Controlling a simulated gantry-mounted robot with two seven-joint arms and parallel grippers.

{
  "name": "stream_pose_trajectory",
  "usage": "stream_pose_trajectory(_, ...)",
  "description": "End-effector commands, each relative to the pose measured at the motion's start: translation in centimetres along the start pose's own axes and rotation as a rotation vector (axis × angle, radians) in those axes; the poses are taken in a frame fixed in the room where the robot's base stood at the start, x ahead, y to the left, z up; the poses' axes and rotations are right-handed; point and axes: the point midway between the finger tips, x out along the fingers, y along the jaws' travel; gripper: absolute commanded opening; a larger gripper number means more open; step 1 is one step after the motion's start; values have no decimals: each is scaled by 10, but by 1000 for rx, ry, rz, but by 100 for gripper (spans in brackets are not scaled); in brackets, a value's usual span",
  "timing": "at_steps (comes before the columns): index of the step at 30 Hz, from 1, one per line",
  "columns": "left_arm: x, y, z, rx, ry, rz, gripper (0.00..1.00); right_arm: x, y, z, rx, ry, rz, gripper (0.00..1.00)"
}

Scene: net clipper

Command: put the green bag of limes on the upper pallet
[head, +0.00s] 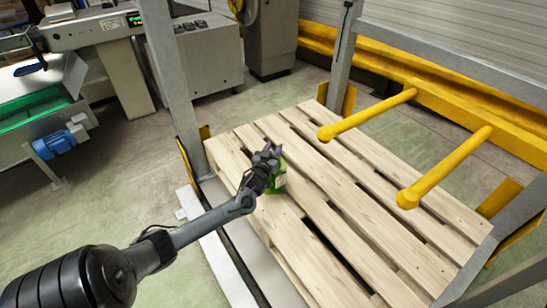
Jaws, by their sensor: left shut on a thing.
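The green bag of limes (278,182) is at the left part of the wooden upper pallet (375,215), partly hidden behind my left gripper. My left gripper (269,156) is shut on the bag. The bag is over the pallet's slats; I cannot tell whether it rests on them or hangs just above. My left arm reaches in from the lower left. My right gripper is not in the head view.
Grey posts (172,75) stand at the pallet's corners. Two yellow bars (368,114) jut over its far right side from a yellow beam. Most slats are bare. A grey machine (205,55) and a conveyor with a blue motor (55,145) stand at the left.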

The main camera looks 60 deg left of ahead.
Motion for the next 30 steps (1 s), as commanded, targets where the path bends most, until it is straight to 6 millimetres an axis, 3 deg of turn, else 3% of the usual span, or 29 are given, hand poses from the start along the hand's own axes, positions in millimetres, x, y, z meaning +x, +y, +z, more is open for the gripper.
stream_pose_trajectory(7, 0, 0, 32, 0, 2, 0, 0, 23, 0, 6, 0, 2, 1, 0)
stream_pose_trajectory(22, 0, 0, 37, -1, 3, -1, 0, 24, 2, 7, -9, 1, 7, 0)
stream_pose_trajectory(23, 0, 0, 38, 0, 0, 0, 41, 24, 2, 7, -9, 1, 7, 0)
stream_pose_trajectory(27, 0, 0, 38, 1, -1, 0, 62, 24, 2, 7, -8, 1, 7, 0)
stream_pose_trajectory(30, 0, 0, 38, 1, -1, 0, 62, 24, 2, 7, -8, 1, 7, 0)
